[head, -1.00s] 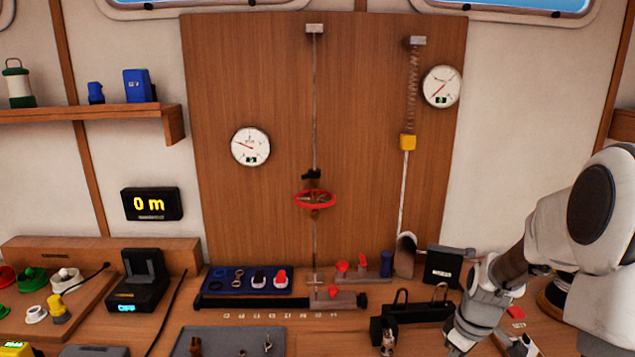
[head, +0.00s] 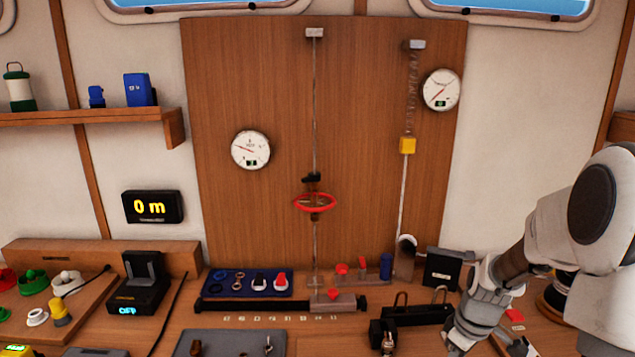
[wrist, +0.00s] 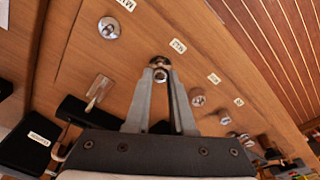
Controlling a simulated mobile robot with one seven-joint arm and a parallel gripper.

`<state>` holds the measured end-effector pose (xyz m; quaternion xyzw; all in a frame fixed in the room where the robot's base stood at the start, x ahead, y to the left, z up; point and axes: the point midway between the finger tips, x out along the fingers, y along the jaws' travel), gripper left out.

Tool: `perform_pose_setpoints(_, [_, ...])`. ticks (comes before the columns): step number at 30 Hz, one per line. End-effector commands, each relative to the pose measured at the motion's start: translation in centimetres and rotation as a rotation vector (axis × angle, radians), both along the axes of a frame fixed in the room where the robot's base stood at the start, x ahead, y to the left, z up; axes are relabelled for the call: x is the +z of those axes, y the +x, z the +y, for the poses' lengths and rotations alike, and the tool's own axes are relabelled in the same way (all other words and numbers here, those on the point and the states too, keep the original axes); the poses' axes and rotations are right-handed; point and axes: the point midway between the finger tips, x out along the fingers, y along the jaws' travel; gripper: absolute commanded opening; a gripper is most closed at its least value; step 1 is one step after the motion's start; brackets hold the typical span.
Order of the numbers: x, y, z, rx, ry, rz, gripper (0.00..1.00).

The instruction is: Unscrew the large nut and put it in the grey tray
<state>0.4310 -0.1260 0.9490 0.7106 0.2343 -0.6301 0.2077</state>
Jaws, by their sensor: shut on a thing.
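In the wrist view my gripper (wrist: 160,82) has its two grey fingers closing to a tip around a small metal piece, which I take to be the large nut (wrist: 160,72). It sits against a round dark metal base on a wooden board, beside a label too small to read. In the head view my arm reaches down from the right; the fingertips are not clear there. The grey tray (head: 215,347) lies at the bottom of the head view, left of my arm, with a few small items on it.
On the wooden board (wrist: 75,50) a round chrome fitting (wrist: 108,28) sits to the upper left and several smaller fittings run to the lower right. Black blocks (wrist: 75,108) stand left of my fingers. In the head view a black rack (head: 415,314) stands left of my arm.

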Motion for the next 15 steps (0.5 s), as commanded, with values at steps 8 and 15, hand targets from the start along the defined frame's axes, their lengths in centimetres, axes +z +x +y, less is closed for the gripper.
perform_pose_setpoints(8, [1.7,0.0,0.0,0.000,-0.001,-0.001,0.00])
perform_pose_setpoints(15, [2.9,0.0,0.0,0.000,0.000,0.000,0.00])
